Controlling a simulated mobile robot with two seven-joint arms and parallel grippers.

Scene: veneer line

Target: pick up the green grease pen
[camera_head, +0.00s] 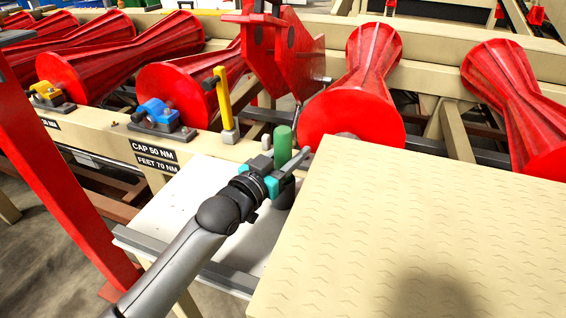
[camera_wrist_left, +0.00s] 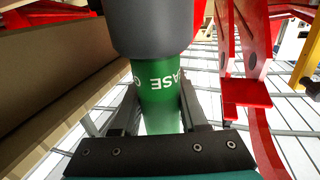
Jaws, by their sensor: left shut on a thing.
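The green grease pen (camera_head: 283,142) stands about upright over the white work surface, next to the beige panel. My left gripper (camera_head: 288,169) is shut on it from the near left side. A dark grey lower part shows below the fingers; I cannot tell whether it touches the surface. In the left wrist view the fingers (camera_wrist_left: 160,112) lie on both sides of the pen's green body (camera_wrist_left: 158,82), which carries upside-down white lettering, with a grey section beyond. My right gripper is out of view.
The white surface (camera_head: 190,200) is mostly bare. A large beige panel (camera_head: 420,225) lies close to the right of the pen. A red roller (camera_head: 352,112) and a red bracket (camera_head: 285,50) stand just behind. A yellow post (camera_head: 224,100) rises to the left.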

